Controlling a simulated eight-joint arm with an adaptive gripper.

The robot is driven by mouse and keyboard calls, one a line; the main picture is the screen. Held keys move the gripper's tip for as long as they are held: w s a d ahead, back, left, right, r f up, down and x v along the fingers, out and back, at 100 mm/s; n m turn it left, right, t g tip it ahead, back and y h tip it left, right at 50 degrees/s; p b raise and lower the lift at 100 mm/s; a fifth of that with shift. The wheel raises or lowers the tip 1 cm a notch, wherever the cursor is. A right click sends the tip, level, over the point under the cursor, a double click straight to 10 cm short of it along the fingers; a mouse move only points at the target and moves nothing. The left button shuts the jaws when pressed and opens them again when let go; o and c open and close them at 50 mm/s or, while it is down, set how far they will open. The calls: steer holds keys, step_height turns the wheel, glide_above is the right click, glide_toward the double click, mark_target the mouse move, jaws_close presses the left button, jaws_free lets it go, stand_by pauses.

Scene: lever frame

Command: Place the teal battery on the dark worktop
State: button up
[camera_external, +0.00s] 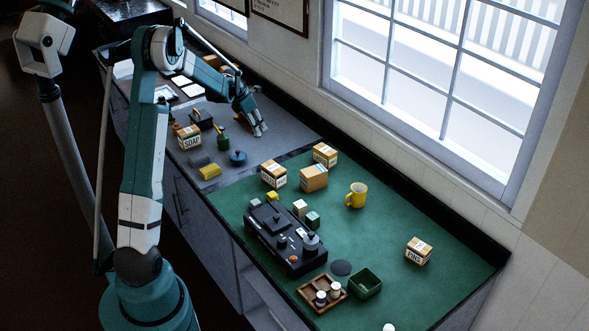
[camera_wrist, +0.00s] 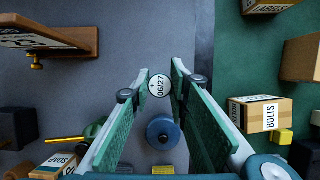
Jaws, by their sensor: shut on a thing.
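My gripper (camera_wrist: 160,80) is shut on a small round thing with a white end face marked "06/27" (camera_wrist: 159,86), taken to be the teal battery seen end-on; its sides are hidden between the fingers. In the external view my gripper (camera_external: 258,130) is over the right part of the grey worktop (camera_external: 285,133), near its border with the green surface. The held thing is too small to make out there. The grey worktop (camera_wrist: 110,85) lies below the fingers in the wrist view. Whether the held thing touches it, I cannot tell.
A round blue thing (camera_external: 238,157) stands near my gripper on the grey worktop, with a green bottle-like thing (camera_external: 222,138) and a SOAP box (camera_external: 189,137). The green surface (camera_external: 385,205) holds boxes, a yellow mug (camera_external: 356,195) and a black device (camera_external: 283,238). A window wall stands behind.

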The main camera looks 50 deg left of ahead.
steer(key=shift+f, duration=2.5)
steer(key=shift+f, duration=1.85)
steer(key=shift+f, duration=0.15)
steer(key=o, duration=0.9)
steer(key=shift+v, duration=6.15)
steer(key=shift+w, duration=0.1)
